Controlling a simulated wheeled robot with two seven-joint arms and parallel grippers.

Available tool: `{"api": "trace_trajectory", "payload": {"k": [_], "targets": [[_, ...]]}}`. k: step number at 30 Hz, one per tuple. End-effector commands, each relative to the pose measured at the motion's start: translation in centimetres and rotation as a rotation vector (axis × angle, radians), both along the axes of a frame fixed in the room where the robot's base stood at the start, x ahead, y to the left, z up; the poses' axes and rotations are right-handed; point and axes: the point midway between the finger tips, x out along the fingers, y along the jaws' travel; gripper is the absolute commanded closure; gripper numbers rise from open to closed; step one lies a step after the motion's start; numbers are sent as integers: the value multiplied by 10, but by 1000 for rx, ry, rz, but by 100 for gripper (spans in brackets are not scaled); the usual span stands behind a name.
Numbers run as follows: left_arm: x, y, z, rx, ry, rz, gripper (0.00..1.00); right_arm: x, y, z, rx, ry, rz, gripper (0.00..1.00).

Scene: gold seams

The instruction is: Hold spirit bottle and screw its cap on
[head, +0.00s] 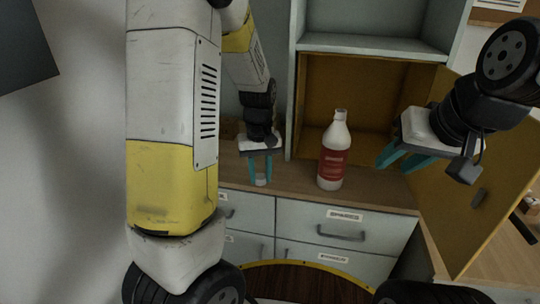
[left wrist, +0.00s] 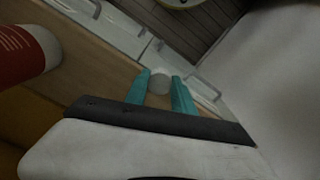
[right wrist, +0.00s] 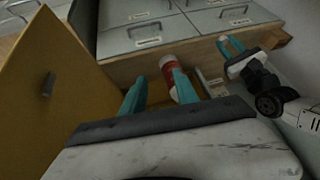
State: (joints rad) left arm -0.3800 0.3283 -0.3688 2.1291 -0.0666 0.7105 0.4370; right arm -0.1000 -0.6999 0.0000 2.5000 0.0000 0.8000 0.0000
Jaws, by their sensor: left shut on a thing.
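The spirit bottle (head: 332,155), white with a red label, stands upright on the wooden counter. Its narrow neck shows no cap on it. It also shows in the left wrist view (left wrist: 22,52) and, partly behind a finger, in the right wrist view (right wrist: 170,63). My left gripper (head: 260,178) points down over the counter, left of the bottle. It is shut on the small white cap (left wrist: 160,82), which shows between its teal fingertips. My right gripper (head: 396,167) is open and empty, to the right of the bottle and apart from it.
The open yellow cabinet door (head: 465,190) stands at the right, close to my right gripper. An open cabinet (head: 315,90) rises behind the bottle. Drawers (head: 345,228) lie below the counter's front edge. The counter between cap and bottle is clear.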

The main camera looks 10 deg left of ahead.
Motion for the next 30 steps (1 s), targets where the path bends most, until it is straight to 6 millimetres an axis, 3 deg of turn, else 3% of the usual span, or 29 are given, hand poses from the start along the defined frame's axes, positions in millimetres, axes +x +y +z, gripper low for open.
{"api": "trace_trajectory", "payload": {"k": [3, 10, 15, 25, 30], "targets": [[-32, -7, 4, -2, -2, -2, 100, 0, 0, 0, 0, 0, 0, 64], [-68, -13, 7, -1, 0, -1, 100, 0, 0, 0, 0, 0, 0, 64], [-77, -14, 7, 0, 0, 0, 100, 0, 0, 0, 0, 0, 0, 64], [-78, -14, 7, 0, 0, 1, 100, 0, 0, 0, 0, 0, 0, 64], [-76, -14, 6, 1, 0, -4, 100, 0, 0, 0, 0, 0, 0, 32]]}}
